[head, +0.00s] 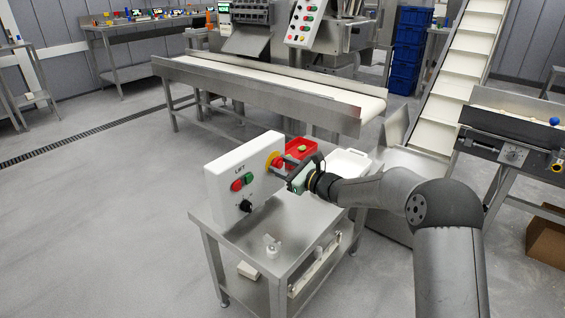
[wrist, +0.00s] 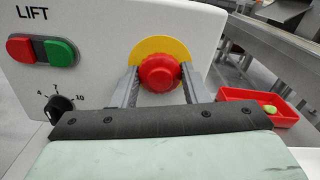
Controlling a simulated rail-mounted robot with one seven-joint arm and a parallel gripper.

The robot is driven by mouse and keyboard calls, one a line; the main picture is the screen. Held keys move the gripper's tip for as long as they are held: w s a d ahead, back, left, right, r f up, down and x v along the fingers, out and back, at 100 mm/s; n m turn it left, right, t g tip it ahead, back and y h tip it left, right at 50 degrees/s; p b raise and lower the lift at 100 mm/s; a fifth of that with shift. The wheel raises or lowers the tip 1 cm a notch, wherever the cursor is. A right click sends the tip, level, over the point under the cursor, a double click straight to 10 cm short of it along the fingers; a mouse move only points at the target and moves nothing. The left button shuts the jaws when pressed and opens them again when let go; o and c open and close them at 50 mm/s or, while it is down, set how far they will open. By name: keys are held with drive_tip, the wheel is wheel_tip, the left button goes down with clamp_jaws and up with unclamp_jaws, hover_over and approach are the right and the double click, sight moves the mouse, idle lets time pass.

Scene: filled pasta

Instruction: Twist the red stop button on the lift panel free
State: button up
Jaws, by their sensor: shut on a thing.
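The white lift panel (head: 225,190) stands upright on a small steel table. It also shows in the wrist view (wrist: 95,75), tilted in the picture. The red stop button (wrist: 160,72) sits on a yellow round plate (wrist: 160,50) at the panel's right side. My gripper (head: 283,163) reaches the button from the right in the head view. In the wrist view its two fingers (wrist: 160,85) stand on either side of the red button, shut on it. In the head view the gripper hides part of the button.
The panel also bears red (wrist: 26,50) and green (wrist: 61,53) buttons and a black dial (wrist: 60,106). A red tray (head: 300,144) with a green piece and a white tray (head: 349,160) lie beside the gripper. A conveyor (head: 270,90) stands behind.

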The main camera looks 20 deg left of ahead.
idle(0.3)
drive_tip(key=o, duration=1)
drive_tip(key=p+v, duration=0.2)
drive_tip(key=v, duration=1.5)
drive_tip(key=shift+s+d, duration=0.15)
